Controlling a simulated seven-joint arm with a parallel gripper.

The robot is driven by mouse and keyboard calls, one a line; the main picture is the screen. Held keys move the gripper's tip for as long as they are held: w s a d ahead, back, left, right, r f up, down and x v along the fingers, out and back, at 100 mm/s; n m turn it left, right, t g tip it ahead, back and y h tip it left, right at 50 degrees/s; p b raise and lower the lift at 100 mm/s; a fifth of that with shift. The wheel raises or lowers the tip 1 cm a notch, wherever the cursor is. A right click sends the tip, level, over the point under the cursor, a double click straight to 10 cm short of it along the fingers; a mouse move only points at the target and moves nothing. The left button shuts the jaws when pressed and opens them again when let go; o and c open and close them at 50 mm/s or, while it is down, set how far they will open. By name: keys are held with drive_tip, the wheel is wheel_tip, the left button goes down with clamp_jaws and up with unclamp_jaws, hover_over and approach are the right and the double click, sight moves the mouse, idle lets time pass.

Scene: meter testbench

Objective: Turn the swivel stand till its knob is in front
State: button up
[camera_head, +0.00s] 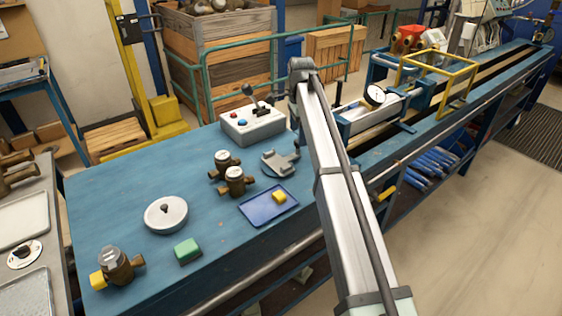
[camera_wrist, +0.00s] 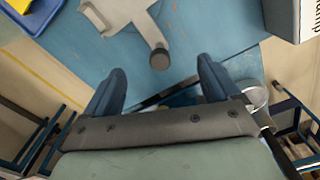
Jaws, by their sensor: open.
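The swivel stand (camera_head: 279,164) is a grey base with an upper arm, on the blue bench beside my arm link. In the wrist view, the stand (camera_wrist: 118,12) shows at the top, and its arm runs toward my gripper. The arm ends in a dark round knob (camera_wrist: 160,59). In the head view the knob cannot be made out and seems hidden by my arm. My gripper (camera_wrist: 161,76) is open, its two blue fingers apart on either side of the knob's line. I see no clear contact. My gripper is hidden in the head view.
A blue tray (camera_head: 256,212) with a yellow block (camera_head: 279,197) lies in front of the stand. A control box (camera_head: 252,126) stands behind it.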

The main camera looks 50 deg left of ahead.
drive_tip(key=shift+f, duration=1.15)
drive_tip(key=c, duration=0.4)
drive_tip(key=shift+c, duration=0.2)
